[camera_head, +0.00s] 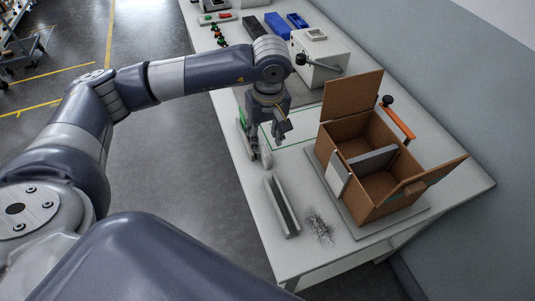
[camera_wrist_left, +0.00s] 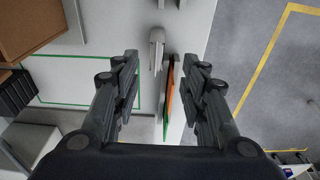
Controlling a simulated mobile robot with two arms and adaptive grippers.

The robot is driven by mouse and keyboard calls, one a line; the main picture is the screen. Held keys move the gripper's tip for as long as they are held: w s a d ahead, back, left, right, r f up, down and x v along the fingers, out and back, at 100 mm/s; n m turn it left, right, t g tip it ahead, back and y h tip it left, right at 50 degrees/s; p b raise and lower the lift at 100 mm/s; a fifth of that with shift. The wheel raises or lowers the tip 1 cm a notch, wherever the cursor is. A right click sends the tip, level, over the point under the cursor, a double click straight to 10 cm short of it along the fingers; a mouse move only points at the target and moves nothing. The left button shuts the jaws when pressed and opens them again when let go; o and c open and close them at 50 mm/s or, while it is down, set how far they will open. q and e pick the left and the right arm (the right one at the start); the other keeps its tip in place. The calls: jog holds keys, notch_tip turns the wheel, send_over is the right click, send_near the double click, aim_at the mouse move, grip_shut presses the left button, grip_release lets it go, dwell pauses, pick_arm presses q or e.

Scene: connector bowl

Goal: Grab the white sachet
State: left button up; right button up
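My left gripper (camera_head: 270,132) points down over the left edge of the white table (camera_head: 250,197). In the left wrist view its two fingers (camera_wrist_left: 162,72) are spread apart with nothing clamped between them. A small pale object (camera_head: 265,156), possibly the white sachet, is just below the gripper. In the left wrist view a narrow pale shape (camera_wrist_left: 156,46) shows between and just beyond the fingertips; I cannot tell for sure that it is the sachet. Beside it is a thin orange and green item (camera_wrist_left: 169,95). My right gripper is not in view.
An open cardboard box (camera_head: 372,195) with a divider stands on a grey plate to the right, a white piece (camera_head: 338,178) at its side. A grey channel (camera_head: 281,206) lies in front, near dark speckles (camera_head: 320,227). A white machine (camera_head: 320,58) and blue bins (camera_head: 278,25) are behind.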

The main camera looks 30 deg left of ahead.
aim_at(267, 150)
pick_arm(q)
jog(key=shift+f, duration=0.85)
jog(key=shift+w+f+p, duration=0.1)
jog(key=shift+f+p, duration=0.2)
jog(key=shift+p, duration=0.1)
notch_tip(267, 150, down, 4)
jog(key=shift+w+r+p, duration=0.15)
jog(key=shift+r+p, duration=0.05)
jog(key=shift+p, duration=0.7)
jog(key=shift+w+f, duration=0.1)
jog(key=shift+f, duration=0.45)
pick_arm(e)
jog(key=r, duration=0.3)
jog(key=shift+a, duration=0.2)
pick_arm(q)
grip_shut()
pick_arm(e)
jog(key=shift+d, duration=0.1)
